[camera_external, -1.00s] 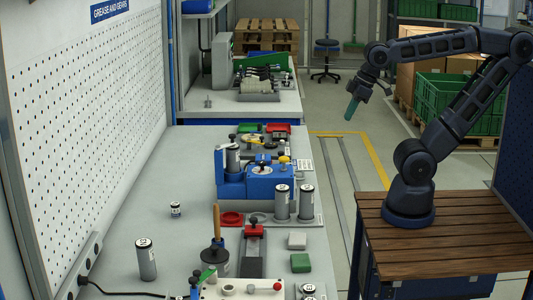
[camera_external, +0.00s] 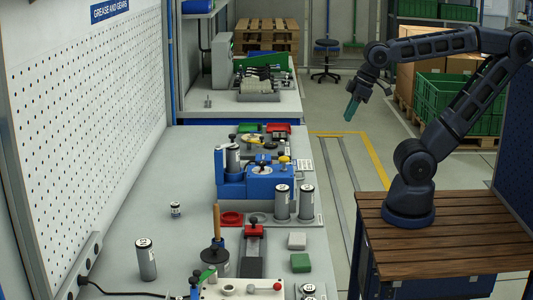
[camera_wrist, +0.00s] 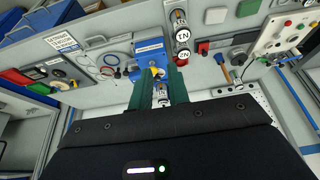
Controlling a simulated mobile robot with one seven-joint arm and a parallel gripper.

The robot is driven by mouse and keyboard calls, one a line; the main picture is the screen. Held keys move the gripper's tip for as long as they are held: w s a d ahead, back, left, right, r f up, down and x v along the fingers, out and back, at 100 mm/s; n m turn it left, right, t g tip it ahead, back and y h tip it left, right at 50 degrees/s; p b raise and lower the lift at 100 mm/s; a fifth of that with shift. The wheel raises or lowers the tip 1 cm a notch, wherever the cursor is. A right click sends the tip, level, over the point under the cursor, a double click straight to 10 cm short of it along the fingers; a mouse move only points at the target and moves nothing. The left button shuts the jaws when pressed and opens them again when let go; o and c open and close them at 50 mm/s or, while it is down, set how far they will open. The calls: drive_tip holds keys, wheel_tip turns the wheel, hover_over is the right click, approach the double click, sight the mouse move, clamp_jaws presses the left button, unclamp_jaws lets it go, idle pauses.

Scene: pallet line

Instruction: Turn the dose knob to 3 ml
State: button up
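The blue dosing unit (camera_external: 232,186) stands on the grey bench, with a metal cylinder upright at its left end. A round dark dial (camera_external: 262,170) is on its top and a yellow knob (camera_external: 284,160) stands at its right end. I cannot tell which is the dose knob, and no scale can be read. The blue unit (camera_wrist: 150,52) also shows in the wrist view, with a yellow part (camera_wrist: 154,70). My gripper (camera_external: 351,110) hangs in the air right of the bench, well apart from the unit. Its green fingers (camera_wrist: 157,92) are spread and empty.
Silver canisters (camera_external: 282,203) stand in front of the unit. A red-topped tool (camera_external: 254,232), a wooden-handled plunger (camera_external: 216,235) and a green block (camera_external: 300,262) are nearer. Red and green trays (camera_external: 277,128) lie behind. The air between gripper and bench looks free.

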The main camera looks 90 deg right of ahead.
drive_tip(key=o, duration=0.3)
drive_tip(key=shift+w, duration=0.35)
drive_tip(key=shift+o, duration=1.4)
drive_tip(key=w+d+f+n+y, duration=0.1)
drive_tip(key=w+d+f+n, duration=0.1)
drive_tip(key=w, duration=0.9)
drive_tip(key=shift+w+n, duration=0.2)
drive_tip(key=shift+n, duration=0.1)
drive_tip(key=n, duration=0.2)
approach(263, 162)
drive_tip(key=shift+g+y, duration=0.3)
drive_tip(key=shift+w+d+x, duration=0.1)
drive_tip(key=shift+d+x, duration=0.05)
drive_tip(key=shift+x, duration=1.2)
drive_tip(key=shift+w+d+x, duration=0.1)
drive_tip(key=shift+d+x, duration=0.05)
drive_tip(key=shift+x, duration=1.25)
drive_tip(key=shift+w+d+x, duration=0.1)
drive_tip(key=shift+d+x, duration=0.05)
drive_tip(key=shift+x, duration=1.2)
drive_tip(key=shift+r, duration=0.1)
drive_tip(key=c, duration=1)
